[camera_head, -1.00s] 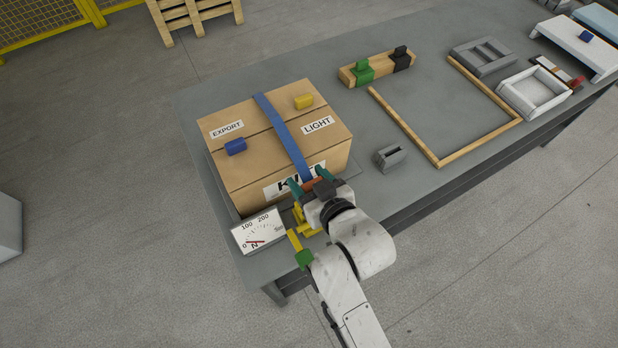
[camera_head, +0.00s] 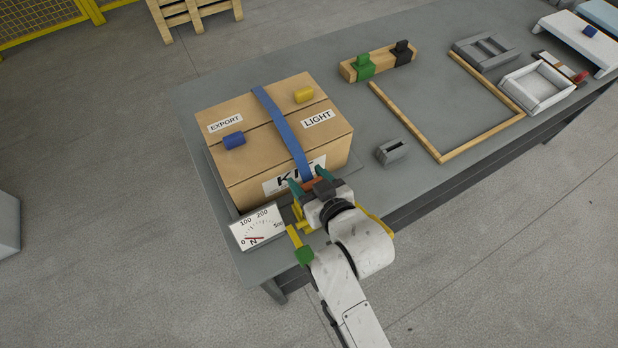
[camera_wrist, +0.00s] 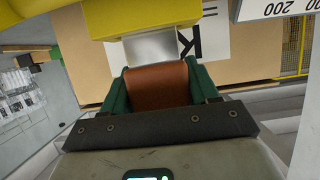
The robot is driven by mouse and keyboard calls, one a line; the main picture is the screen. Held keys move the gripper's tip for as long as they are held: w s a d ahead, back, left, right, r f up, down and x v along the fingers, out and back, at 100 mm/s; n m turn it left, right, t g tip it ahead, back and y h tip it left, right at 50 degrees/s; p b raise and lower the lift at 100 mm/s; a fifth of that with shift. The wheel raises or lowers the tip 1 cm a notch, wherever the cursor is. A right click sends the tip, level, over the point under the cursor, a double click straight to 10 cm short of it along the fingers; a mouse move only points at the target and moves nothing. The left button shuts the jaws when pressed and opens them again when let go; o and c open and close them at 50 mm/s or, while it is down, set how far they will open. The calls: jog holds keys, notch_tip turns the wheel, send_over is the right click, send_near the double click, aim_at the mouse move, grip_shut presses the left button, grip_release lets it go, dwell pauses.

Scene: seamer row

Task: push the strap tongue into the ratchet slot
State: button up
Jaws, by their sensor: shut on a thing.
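A blue strap (camera_head: 282,133) runs over the top of a cardboard box (camera_head: 240,180) and down toward its near face. My gripper (camera_head: 313,183) is at the near face, its green fingers shut on the brown strap tongue (camera_wrist: 157,86). In the wrist view the tongue's far end meets a silver metal plate (camera_wrist: 150,47) below a yellow part (camera_wrist: 150,15), seemingly the ratchet. The slot itself is hidden, so I cannot tell whether the tongue is inside it. In the head view the yellow ratchet (camera_head: 299,216) is partly hidden behind my gripper.
A dial gauge (camera_head: 257,227) stands left of my gripper, with a yellow lever with a green end (camera_head: 304,256) close by. Blue (camera_head: 234,140) and yellow (camera_head: 304,95) blocks sit on the box. A grey slotted block (camera_head: 391,151) and wooden frame (camera_head: 440,158) lie to the right.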

jog(key=shift+f+b, duration=0.35)
jog(key=shift+f, duration=0.15)
jog(key=o, duration=1.1)
jog(key=shift+o, duration=0.2)
jog(key=v, duration=1)
jog(key=shift+s+d, duration=0.2)
jog(key=shift+s, duration=0.1)
jog(key=shift+s, duration=0.1)
